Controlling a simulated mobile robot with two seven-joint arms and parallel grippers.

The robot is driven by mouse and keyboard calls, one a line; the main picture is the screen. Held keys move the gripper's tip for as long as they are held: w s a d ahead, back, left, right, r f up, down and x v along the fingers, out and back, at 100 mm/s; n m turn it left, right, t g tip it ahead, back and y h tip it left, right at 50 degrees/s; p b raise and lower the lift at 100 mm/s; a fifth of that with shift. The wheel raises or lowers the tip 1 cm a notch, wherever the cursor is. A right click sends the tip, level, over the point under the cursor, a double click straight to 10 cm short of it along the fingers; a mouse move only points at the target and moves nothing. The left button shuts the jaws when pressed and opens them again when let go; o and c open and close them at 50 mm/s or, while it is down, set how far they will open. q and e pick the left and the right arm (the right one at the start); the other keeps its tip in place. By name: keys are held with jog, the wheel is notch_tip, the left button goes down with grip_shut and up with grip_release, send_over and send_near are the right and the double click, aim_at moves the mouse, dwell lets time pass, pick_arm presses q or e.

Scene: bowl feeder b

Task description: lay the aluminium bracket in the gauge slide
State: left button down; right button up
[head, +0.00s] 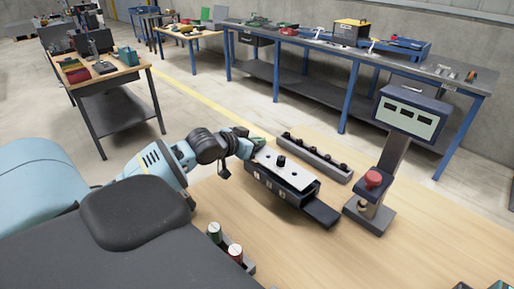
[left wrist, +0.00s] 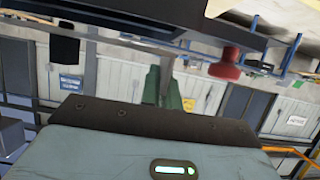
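A flat, pale metal plate that looks like the aluminium bracket (head: 299,180) lies over the top of a dark block in the head view. A dark round knob shows at its middle. The block, which looks like the gauge slide (head: 268,183), has a dark tongue sticking out toward the lower right. My left gripper (head: 255,146) is at the plate's upper-left end, close against it. Its fingertips are too small and covered to tell whether they are closed on the plate. The left wrist view shows a dark edge across the top. My right gripper is not in view.
A long grey rail with black knobs (head: 315,158) lies behind the slide. A display stand (head: 410,117) with a red button (head: 373,179) stands to the right. The wooden tabletop (head: 300,255) is clear in front.

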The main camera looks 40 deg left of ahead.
pick_arm(q)
jog(key=shift+f, duration=1.1)
jog(key=shift+f, duration=0.2)
jog(key=c, duration=1.6)
grip_release()
jog(key=shift+c, duration=0.2)
jog(key=shift+r, duration=0.1)
